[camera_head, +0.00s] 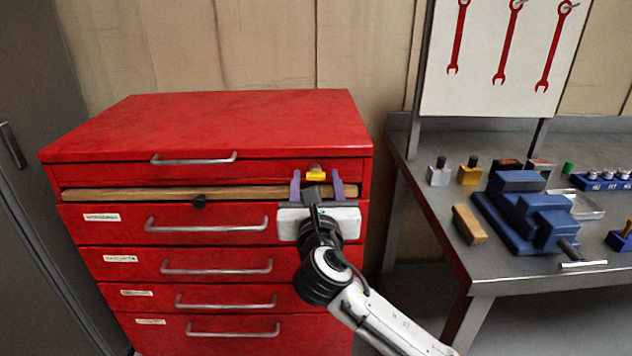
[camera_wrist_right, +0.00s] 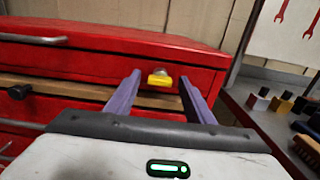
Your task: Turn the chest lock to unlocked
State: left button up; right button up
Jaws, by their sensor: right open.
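The red tool chest (camera_head: 215,125) stands at the left, with several drawers that have metal handles. The chest lock, a yellow piece (camera_head: 316,176) on a round mount, sits at the right of the top drawer front; its yellow bar looks level. It also shows in the right wrist view (camera_wrist_right: 160,80). My right gripper (camera_head: 317,184) is open, its two purple fingers on either side of the lock. In the right wrist view the lock is between the fingertips (camera_wrist_right: 160,84), apart from both. My left gripper is not in view.
A wooden board (camera_head: 130,194) with a black knob (camera_head: 199,202) runs below the top drawer. Red wrenches (camera_head: 505,45) mark a white panel above.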

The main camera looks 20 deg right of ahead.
jog(key=c, duration=1)
jog(key=shift+c, duration=0.2)
